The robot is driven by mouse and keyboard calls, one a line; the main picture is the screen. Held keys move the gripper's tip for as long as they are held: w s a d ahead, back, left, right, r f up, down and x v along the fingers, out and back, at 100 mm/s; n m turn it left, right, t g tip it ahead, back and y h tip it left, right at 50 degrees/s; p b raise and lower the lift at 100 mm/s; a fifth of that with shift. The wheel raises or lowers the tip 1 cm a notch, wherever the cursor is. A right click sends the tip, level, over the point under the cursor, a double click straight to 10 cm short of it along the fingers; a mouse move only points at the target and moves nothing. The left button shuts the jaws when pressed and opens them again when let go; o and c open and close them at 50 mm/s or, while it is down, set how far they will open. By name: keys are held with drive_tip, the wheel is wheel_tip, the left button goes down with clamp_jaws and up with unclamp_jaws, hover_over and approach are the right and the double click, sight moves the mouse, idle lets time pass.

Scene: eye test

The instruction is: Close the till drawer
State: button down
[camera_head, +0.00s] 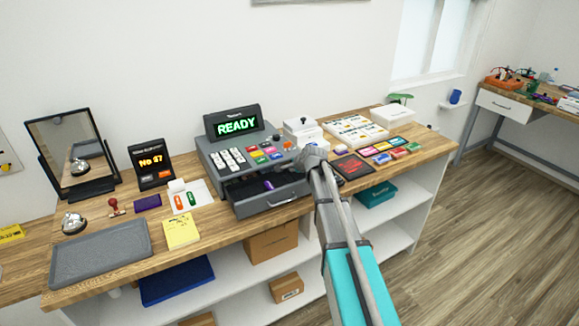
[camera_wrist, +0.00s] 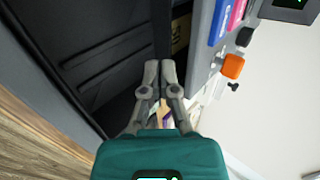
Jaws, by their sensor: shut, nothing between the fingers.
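The till (camera_head: 228,158) is a grey register on the wooden counter, with a lit "READY" display and coloured keys. Its drawer (camera_head: 272,201) stands pulled out at the front, with a dark inside and a purple item in it. My gripper (camera_head: 312,154) is at the till's right side, by the drawer's right end; the arm hides part of that area. In the wrist view the gripper (camera_wrist: 160,72) is shut and empty, its fingertips seen over the edge between the dark drawer (camera_wrist: 90,50) and the till body (camera_wrist: 203,60). Contact cannot be told.
A grey tray (camera_head: 100,254), yellow notes (camera_head: 181,232) and a bell (camera_head: 73,222) are left of the till. A dark red-marked mat (camera_head: 352,167) and several coloured packs (camera_head: 382,158) lie to the right. Boxes (camera_head: 272,241) sit on the shelf below. The floor at right is clear.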

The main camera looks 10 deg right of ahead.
drive_tip(key=shift+p+v, duration=0.95)
drive_tip(key=shift+v, duration=0.9)
drive_tip(key=shift+s, duration=0.1)
